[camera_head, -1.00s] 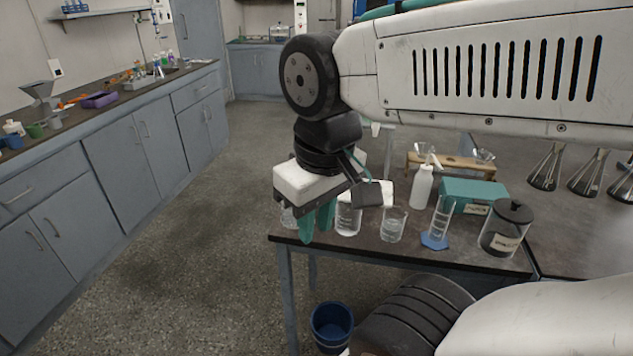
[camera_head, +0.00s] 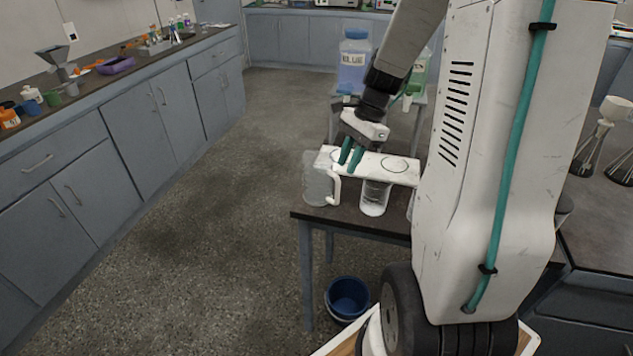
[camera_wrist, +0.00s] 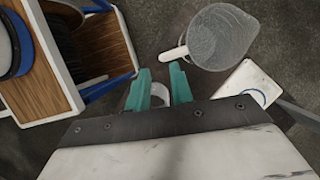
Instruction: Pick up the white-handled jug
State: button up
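The jug (camera_head: 313,182) is clear with a white handle (camera_head: 336,188) on its right side. It stands upright at the left front corner of the dark table. It also shows in the wrist view (camera_wrist: 226,38), with its handle (camera_wrist: 173,53) pointing left. My gripper (camera_head: 350,160) points down with teal fingers, just right of the jug and above the handle in the head view. In the wrist view my gripper (camera_wrist: 161,72) is open, fingers apart, with the handle just beyond the right fingertip. I see no clear contact. A small pale curved thing between the fingers is unclear.
A white plate with ring marks (camera_head: 403,176) lies right behind the jug. A clear beaker (camera_head: 374,199) stands right of it. A blue bucket (camera_head: 348,298) is on the floor below. The floor to the left is clear.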

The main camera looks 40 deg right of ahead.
aim_at(323, 183)
jog(key=shift+m, duration=0.4)
jog(key=x, duration=0.5)
jog(key=d+x, duration=0.1)
jog(key=x, duration=0.2)
jog(key=shift+w+f, duration=0.1)
jog(key=shift+f, duration=0.35)
jog(key=shift+c, duration=0.3)
grip_shut()
